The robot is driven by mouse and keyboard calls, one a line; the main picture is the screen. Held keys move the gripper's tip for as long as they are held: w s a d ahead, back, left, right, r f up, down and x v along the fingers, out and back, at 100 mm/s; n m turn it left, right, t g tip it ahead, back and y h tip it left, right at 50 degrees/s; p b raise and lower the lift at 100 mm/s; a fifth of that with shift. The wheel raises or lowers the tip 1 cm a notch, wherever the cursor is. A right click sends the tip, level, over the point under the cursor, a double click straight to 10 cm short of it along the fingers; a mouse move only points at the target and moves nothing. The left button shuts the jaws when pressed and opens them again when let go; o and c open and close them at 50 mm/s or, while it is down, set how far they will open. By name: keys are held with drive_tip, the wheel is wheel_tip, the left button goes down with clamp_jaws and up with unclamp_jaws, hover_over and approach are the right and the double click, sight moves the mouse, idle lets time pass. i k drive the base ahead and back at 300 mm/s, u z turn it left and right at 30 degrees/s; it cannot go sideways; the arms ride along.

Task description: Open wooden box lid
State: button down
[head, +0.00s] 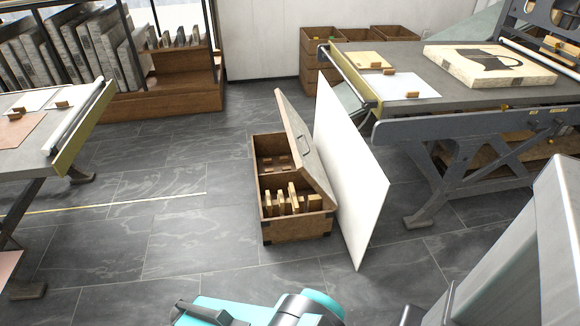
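The wooden box (297,228) stands on the floor near the middle of the head view, brown with dark corner pieces. Its lid (305,148) is raised and tilted up along the box's right side, with a small metal handle on it. The inside shows, with a divider and several upright wooden pieces (294,198) in the near compartment. A large white panel (348,180) stands tilted right beside the lid; I cannot tell whether they touch. Teal and grey parts of my arm show at the bottom edge, well short of the box. I cannot make out gripper fingers.
A press table (470,92) with a stone slab (488,68) stands at right. Another table (45,122) is at left. A shelf with slabs (175,95) and wooden crates (318,75) are at the back. The tiled floor (185,235) left of the box is clear.

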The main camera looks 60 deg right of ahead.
sight(307, 162)
drive_tip(key=i, duration=0.95)
drive_tip(key=u, duration=0.05)
